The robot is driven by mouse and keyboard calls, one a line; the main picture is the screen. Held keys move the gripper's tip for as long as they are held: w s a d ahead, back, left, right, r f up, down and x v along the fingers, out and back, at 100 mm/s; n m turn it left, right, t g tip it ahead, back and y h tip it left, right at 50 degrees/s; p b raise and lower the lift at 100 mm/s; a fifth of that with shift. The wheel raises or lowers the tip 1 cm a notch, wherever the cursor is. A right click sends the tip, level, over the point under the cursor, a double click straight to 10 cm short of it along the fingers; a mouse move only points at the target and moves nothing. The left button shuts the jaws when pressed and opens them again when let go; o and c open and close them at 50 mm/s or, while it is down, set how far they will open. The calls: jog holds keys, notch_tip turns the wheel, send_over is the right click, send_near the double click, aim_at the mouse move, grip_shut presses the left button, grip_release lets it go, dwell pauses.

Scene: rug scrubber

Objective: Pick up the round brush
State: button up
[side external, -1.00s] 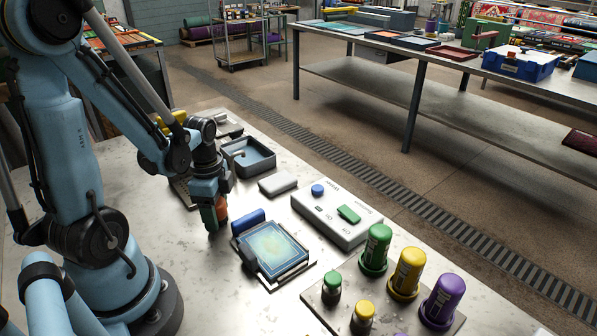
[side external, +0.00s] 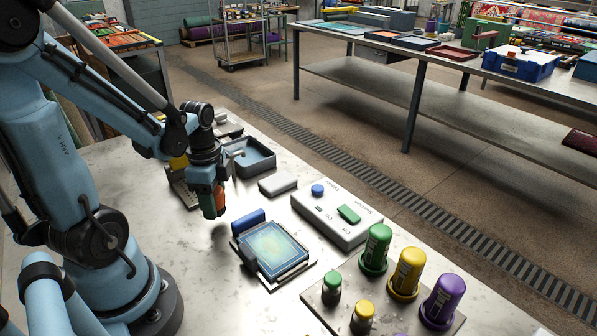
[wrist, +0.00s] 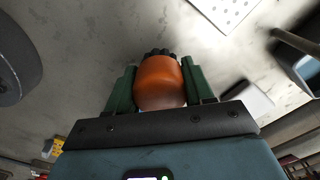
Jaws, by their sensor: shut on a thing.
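The round brush (wrist: 160,82) has a rounded orange-brown handle and dark bristles at its far end in the wrist view. My gripper (wrist: 160,90) has green fingers shut on the brush, one on each side of the handle. In the side external view my gripper (side external: 213,205) points down above the table, left of the framed blue pad. The brush's orange handle (side external: 220,196) shows partly between the fingers; the rest is hidden by them. The brush is held above the tabletop, with a dark shadow beneath it.
The framed pad with a blue block (side external: 272,250) lies right of my gripper. Behind are a grey tray (side external: 250,158), a pale block (side external: 278,184) and a white control box (side external: 337,218). Capped bottles (side external: 376,248) stand front right. The table's front left (side external: 200,270) is clear.

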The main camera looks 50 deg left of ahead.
jog(key=d+r, duration=0.8)
jog(key=d, duration=0.3)
jog(key=shift+d, duration=0.35)
jog(key=o, duration=0.6)
jog(key=shift+c, duration=0.2)
jog(key=c, duration=0.4)
jog(key=shift+w+d+f, duration=0.55)
jog(key=shift+w+f, duration=0.2)
jog(key=shift+f, duration=0.55)
jog(key=shift+w+d+f, duration=0.55)
jog(key=shift+w+f, duration=0.2)
jog(key=shift+f, duration=0.55)
jog(key=shift+w+d+f, duration=0.55)
jog(key=shift+w+f, duration=0.2)
jog(key=shift+f, duration=0.55)
jog(key=shift+c, duration=0.2)
